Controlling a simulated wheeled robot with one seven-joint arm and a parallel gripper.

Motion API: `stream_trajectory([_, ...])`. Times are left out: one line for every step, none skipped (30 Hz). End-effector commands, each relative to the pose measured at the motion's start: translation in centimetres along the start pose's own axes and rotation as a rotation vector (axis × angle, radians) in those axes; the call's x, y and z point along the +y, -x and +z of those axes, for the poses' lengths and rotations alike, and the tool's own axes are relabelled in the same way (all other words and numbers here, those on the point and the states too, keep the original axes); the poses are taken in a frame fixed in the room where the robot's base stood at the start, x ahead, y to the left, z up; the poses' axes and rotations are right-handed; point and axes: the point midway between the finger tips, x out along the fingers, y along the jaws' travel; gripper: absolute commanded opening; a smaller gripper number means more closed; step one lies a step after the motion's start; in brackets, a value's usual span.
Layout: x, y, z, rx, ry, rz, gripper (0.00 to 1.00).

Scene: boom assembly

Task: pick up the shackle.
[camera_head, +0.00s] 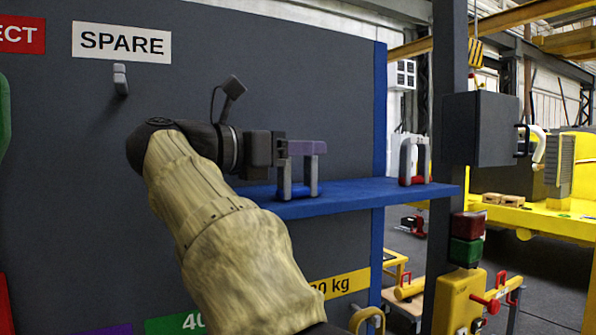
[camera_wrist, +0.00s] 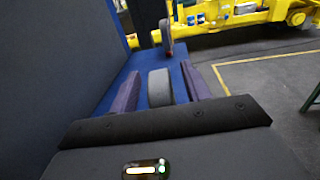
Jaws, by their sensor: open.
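A grey shackle with a blue pin (camera_head: 314,178) stands upright, bow up, on the blue shelf (camera_head: 372,196). My gripper (camera_head: 307,148) is at its top, and a purple finger hides most of the bow. In the wrist view the grey bow of this shackle (camera_wrist: 160,90) lies between the two purple fingers of my gripper (camera_wrist: 161,74). The jaws are open, with a finger on either side and visible gaps. A second grey shackle with a red pin (camera_head: 404,161) stands farther right on the shelf; it also shows ahead in the wrist view (camera_wrist: 167,38).
A dark panel (camera_head: 300,60) with a SPARE sign (camera_head: 122,43) and a grey peg (camera_head: 120,79) rises behind the shelf. A dark post (camera_head: 450,100) stands beyond the shelf's right end. The shelf is bare between the two shackles.

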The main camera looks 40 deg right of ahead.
Motion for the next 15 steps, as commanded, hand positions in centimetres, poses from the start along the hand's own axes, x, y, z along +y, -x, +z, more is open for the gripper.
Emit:
stream_trajectory([0.01,0.01,0.0,0.0,0.0,0.0,0.47])
stream_trajectory([0.01,0.02,0.0,0.0,0.0,0.0,0.47])
stream_trajectory([0.01,0.02,0.0,0.0,0.0,0.0,0.47])
stream_trajectory([0.01,0.02,0.0,0.0,0.0,0.0,0.47])
stream_trajectory([0.01,0.03,0.0,0.0,0.0,0.0,0.47])
stream_trajectory([0.01,0.03,0.0,0.0,0.0,0.0,0.47])
stream_trajectory([0.01,0.03,0.01,0.0,0.0,0.0,0.47])
stream_trajectory([0.01,0.03,0.01,0.0,0.0,0.0,0.47])
stream_trajectory([0.01,0.03,0.01,0.0,0.0,0.0,0.41])
stream_trajectory([0.01,0.04,0.01,0.0,0.0,0.0,0.35])
stream_trajectory([0.02,0.04,0.01,0.0,0.0,0.0,0.3])
stream_trajectory([0.02,0.04,0.01,0.0,0.0,0.0,0.22])
stream_trajectory([0.02,0.04,0.01,0.0,0.0,0.0,0.16])
stream_trajectory([0.02,0.04,0.01,0.0,0.0,0.0,0.1])
stream_trajectory([0.01,0.04,0.01,0.0,0.0,0.0,0.02])
